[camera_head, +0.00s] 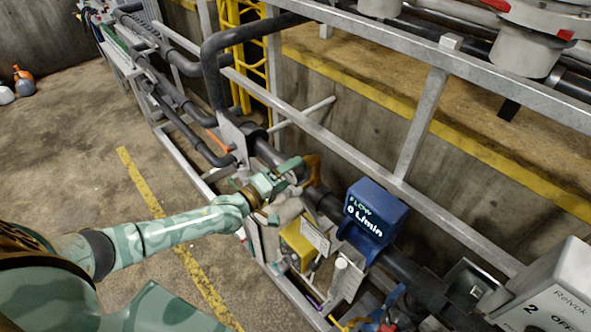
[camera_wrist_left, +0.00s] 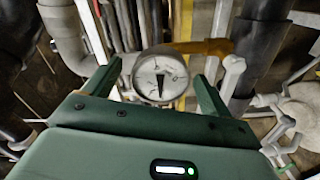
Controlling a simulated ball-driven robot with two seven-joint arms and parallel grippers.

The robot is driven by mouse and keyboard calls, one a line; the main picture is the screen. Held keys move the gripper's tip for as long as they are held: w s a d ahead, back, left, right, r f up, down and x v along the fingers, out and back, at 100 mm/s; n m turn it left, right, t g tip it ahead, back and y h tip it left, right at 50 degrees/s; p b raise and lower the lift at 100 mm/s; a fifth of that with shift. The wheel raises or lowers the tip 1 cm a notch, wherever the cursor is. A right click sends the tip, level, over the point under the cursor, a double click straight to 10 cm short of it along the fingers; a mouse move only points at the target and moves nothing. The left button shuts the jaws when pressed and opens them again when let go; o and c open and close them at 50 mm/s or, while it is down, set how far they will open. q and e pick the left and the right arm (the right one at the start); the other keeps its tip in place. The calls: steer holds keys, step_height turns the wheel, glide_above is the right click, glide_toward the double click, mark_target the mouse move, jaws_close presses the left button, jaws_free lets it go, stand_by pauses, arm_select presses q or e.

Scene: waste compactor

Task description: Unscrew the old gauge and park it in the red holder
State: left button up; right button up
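The old gauge (camera_wrist_left: 160,74) is a round white dial with a dark pointer, seen face-on in the left wrist view. My left gripper (camera_head: 297,177) is at the pipework in the middle of the head view. Its two green fingers stand on either side of the gauge in the left wrist view, open, with a gap showing between each finger and the dial. Whether the fingertips reach around the gauge's rim, I cannot tell. In the head view the gauge is hidden by the gripper. I cannot make out the red holder. My right gripper is not in view.
A blue flow meter (camera_head: 373,214) reading 0 L/min sits right of the gripper. A yellow box (camera_head: 299,244) is below it. An orange-brown part (camera_head: 312,169) is close beside the gripper. Grey rails (camera_head: 365,160) run behind. Open floor (camera_head: 75,150) lies left.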

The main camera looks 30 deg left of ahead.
arm_select(q)
steer(key=shift+c, duration=0.3)
steer(key=m, duration=1.5)
steer(key=shift+m, duration=0.4)
steer(key=m+b, duration=0.1)
steer(key=m, duration=0.2)
steer(key=shift+f+m, duration=0.1)
steer(key=shift+m, duration=0.9)
steer(key=c, duration=1)
steer(key=shift+c, duration=0.4)
